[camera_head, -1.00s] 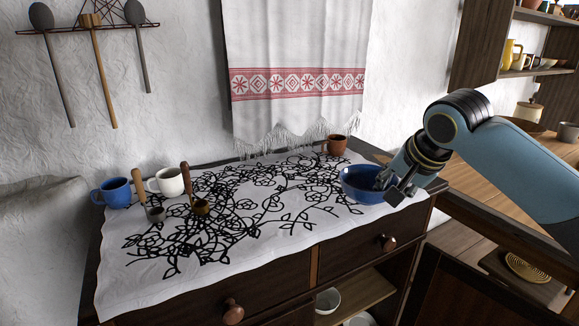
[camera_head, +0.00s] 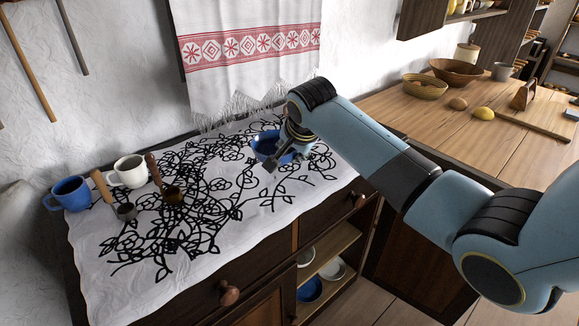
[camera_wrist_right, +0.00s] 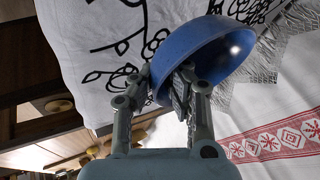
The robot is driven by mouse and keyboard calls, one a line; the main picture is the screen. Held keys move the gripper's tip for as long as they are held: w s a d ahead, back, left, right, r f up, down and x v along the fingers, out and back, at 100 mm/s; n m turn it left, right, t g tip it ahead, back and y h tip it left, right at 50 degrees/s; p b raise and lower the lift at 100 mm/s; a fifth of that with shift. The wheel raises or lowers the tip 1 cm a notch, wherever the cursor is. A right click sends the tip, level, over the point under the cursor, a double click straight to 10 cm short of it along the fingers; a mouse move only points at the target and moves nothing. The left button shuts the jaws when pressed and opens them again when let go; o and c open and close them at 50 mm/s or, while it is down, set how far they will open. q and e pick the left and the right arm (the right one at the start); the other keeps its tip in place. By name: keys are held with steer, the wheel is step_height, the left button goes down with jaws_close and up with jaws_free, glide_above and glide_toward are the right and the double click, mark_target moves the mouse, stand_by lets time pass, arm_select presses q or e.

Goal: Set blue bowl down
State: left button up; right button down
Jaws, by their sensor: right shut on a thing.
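The blue bowl (camera_head: 264,147) is over the back right part of the white, black-patterned cloth (camera_head: 225,232) on the dark cabinet. My right gripper (camera_head: 277,161) is shut on its rim. In the right wrist view the blue bowl (camera_wrist_right: 212,48) is tilted in the picture, with one finger of my right gripper (camera_wrist_right: 163,82) on each side of its wall. I cannot tell whether its base touches the cloth. My right arm covers the bowl's right side. My left gripper is not in view.
A blue mug (camera_head: 70,194), a white mug (camera_head: 130,171) and two wooden-handled ladles (camera_head: 170,190) are on the cloth's left part. A white and red towel (camera_head: 250,50) hangs behind. The middle of the cloth is clear. A wooden counter (camera_head: 440,125) lies to the right.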

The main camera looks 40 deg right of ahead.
steer(key=shift+w+a+f, duration=0.1)
steer(key=shift+w+f, duration=0.05)
steer(key=shift+f, duration=1.95)
steer(key=c, duration=1.4)
jaws_free()
steer(key=shift+f, duration=0.1)
steer(key=shift+r, duration=0.25)
steer(key=shift+p+v, duration=0.5)
steer(key=shift+v, duration=5.45)
